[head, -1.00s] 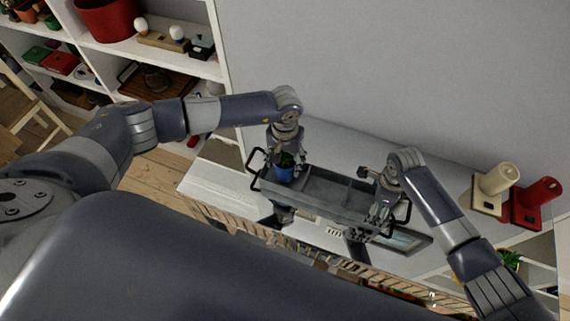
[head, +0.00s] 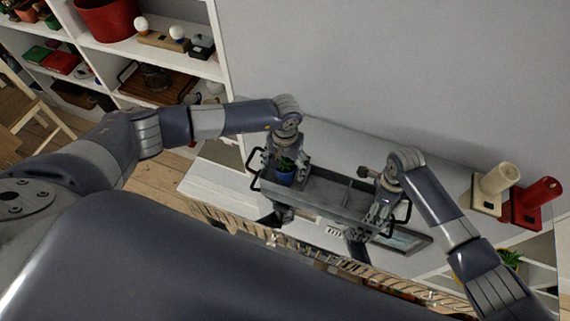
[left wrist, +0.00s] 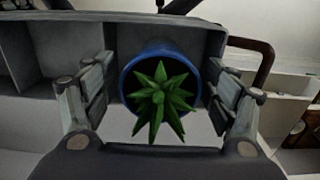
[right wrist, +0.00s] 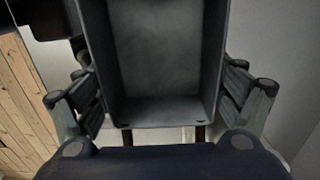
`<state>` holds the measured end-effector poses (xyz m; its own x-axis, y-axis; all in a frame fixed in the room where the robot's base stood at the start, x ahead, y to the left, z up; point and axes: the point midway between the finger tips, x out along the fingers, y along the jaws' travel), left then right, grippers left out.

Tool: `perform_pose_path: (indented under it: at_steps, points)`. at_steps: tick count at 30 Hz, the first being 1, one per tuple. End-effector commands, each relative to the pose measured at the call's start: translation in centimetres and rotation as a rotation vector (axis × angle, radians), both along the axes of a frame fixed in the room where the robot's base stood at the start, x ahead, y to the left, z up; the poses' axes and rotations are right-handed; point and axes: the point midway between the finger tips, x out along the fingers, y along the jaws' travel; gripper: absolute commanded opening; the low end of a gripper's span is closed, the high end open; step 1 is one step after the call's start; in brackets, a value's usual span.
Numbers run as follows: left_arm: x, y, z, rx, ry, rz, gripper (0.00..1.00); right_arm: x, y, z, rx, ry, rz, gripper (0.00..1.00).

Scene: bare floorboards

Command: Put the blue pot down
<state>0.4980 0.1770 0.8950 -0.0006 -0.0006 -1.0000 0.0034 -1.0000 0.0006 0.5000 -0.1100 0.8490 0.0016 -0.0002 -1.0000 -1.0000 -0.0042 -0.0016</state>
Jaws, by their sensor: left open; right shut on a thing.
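The blue pot (head: 285,177) holds a spiky green plant and stands in the left end of a grey divided tray (head: 325,188). In the left wrist view the pot (left wrist: 128,78) shows from above, its rim partly hidden by the plant (left wrist: 160,100). My left gripper (head: 284,160) is open, with one finger on each side of the pot and gaps between fingers and rim. My right gripper (head: 383,208) is shut on the right end of the tray; the right wrist view shows its fingers on both sides of the tray (right wrist: 155,50).
The tray has black handles at its ends and rests over a white cabinet top (head: 215,188). A cream lamp-like object (head: 497,180) and a red one (head: 537,203) stand at the right. Shelves with a red pot (head: 107,16) are at the upper left. A grey wall is behind.

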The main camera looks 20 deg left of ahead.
Motion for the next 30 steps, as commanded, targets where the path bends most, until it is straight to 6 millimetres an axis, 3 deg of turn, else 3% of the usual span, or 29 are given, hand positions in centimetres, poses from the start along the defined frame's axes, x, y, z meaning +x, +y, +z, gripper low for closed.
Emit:
perform_pose_path:
  at_steps: [5, 18, 24, 30]
  points:
    - [0.2, 0.1, 1.6, 0.0, -0.004, -0.001, 0.79, -0.3, -0.1, -0.3, -0.003, 0.006, 0.002, 0.52]
    - [0.1, 0.1, 10.4, 0.0, -0.004, 0.0, 0.79, -0.3, -0.1, -0.3, -0.003, 0.006, 0.002, 0.52]
    - [0.0, 0.0, 12.1, 0.0, -0.001, -0.001, 0.79, -0.3, -0.1, -0.3, -0.003, 0.007, 0.002, 0.52]
    - [0.0, 0.0, 12.3, 0.0, 0.0, 0.0, 0.79, -0.3, -0.1, -0.3, -0.003, 0.007, 0.002, 0.52]
